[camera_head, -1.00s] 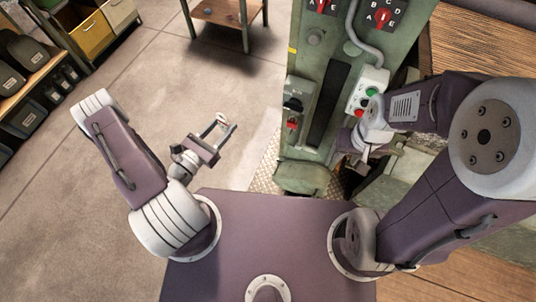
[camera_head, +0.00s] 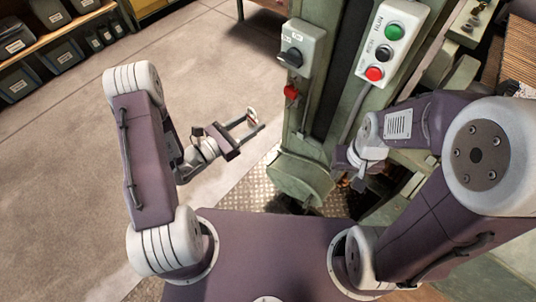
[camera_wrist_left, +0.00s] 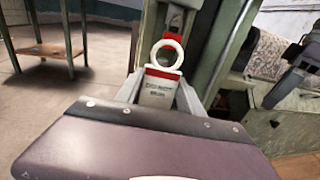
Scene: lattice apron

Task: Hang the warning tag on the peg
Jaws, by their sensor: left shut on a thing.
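The warning tag (camera_wrist_left: 158,88) is a white plate with small dark print, a red band and a pale ring at its far end. It shows between the fingers of my left gripper (camera_wrist_left: 155,95) in the left wrist view. In the head view my left gripper (camera_head: 256,121) is shut on the tag (camera_head: 251,115), just left of the green machine column and apart from it. A red part (camera_head: 291,92) sits on the column below a switch box; I cannot tell if it is the peg. My right gripper (camera_head: 360,184) is small and partly hidden beside the column, its jaws unclear.
The green machine column (camera_head: 301,130) carries a grey switch box (camera_head: 301,47) and a white button box (camera_head: 386,45). A rounded green foot (camera_head: 301,178) stands low in front. Shelves with dark bins (camera_head: 60,50) are at the left. Open floor (camera_head: 80,150) lies left of my left arm.

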